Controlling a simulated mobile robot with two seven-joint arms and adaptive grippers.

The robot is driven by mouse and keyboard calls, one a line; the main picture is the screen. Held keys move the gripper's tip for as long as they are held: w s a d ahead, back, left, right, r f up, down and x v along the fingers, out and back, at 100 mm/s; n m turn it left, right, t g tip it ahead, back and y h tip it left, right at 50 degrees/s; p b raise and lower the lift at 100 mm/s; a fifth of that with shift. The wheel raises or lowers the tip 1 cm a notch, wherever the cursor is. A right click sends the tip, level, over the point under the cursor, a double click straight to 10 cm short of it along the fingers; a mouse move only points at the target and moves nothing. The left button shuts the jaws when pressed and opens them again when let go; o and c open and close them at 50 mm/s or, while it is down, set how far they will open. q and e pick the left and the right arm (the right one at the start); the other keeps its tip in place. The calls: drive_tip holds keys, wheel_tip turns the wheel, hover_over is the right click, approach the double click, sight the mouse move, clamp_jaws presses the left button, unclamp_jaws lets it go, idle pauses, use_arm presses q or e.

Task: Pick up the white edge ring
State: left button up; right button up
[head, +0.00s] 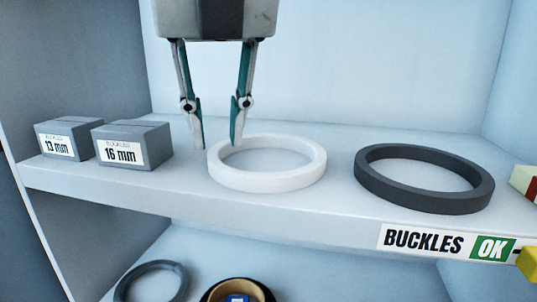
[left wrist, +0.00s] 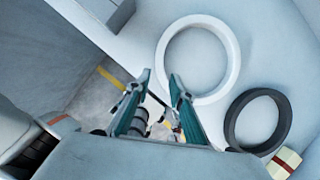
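The white edge ring (head: 268,181) lies flat on the shelf between the grey boxes and a dark ring. It also shows at the upper middle of the left wrist view (left wrist: 234,50). In the left wrist view, the open fingers (left wrist: 159,77) are by the ring's lower left edge. I cannot tell whether they touch it. My right gripper is out of view.
A dark grey ring (head: 425,192) lies to the right on the shelf (head: 330,205). Two grey boxes (head: 68,138) (head: 133,146) stand at left, marked 13 mm and 16 mm. A "BUCKLES OK" label (head: 440,243) is on the front edge. More rings (head: 150,282) lie below.

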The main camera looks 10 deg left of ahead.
sight(218, 163)
use_arm(q)
drive_tip(key=x, duration=0.5)
drive_tip(key=shift+w+a+f+p, duration=0.25)
drive_tip(key=shift+w+p, duration=0.05)
drive_tip(key=shift+p, duration=0.05)
clamp_jaws()
